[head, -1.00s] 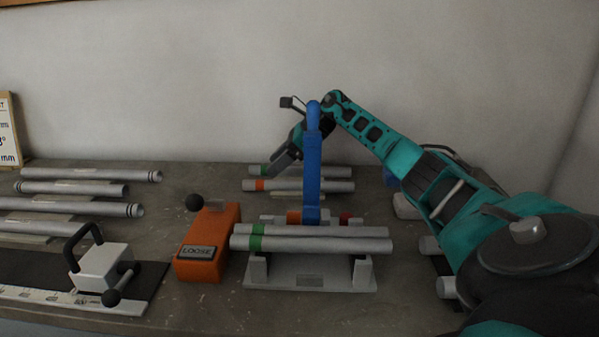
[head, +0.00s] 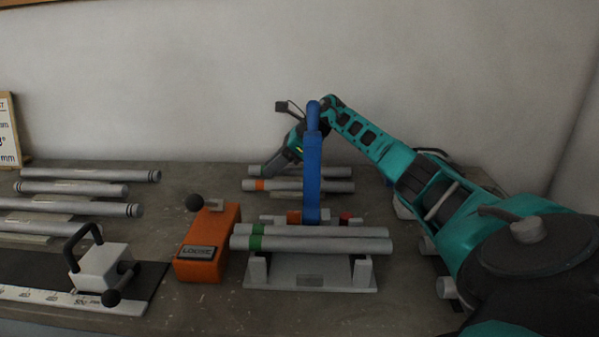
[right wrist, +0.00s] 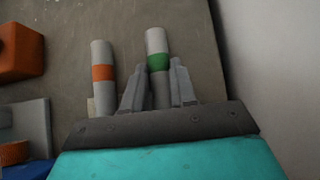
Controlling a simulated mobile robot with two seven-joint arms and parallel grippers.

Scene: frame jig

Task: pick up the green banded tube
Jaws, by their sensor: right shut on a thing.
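A grey tube with a green band lies at the back of the bench; in the head view its right part (head: 325,171) shows behind the blue post, and its band is hidden by my gripper. In the right wrist view the green banded tube (right wrist: 157,62) stands out between the two fingers. My right gripper (right wrist: 158,90) is shut on it just below the band. In the head view the right gripper (head: 270,171) reaches down at the tube's left end. An orange banded tube (head: 325,187) lies in front of it, apart from the fingers. My left gripper is not in view.
A tall blue post (head: 312,165) stands close by the right gripper. In front, a grey cradle (head: 310,281) holds two tubes (head: 330,243) with green banding. An orange block (head: 200,268) marked LOOSE stands to its left. Several tubes lie at far left.

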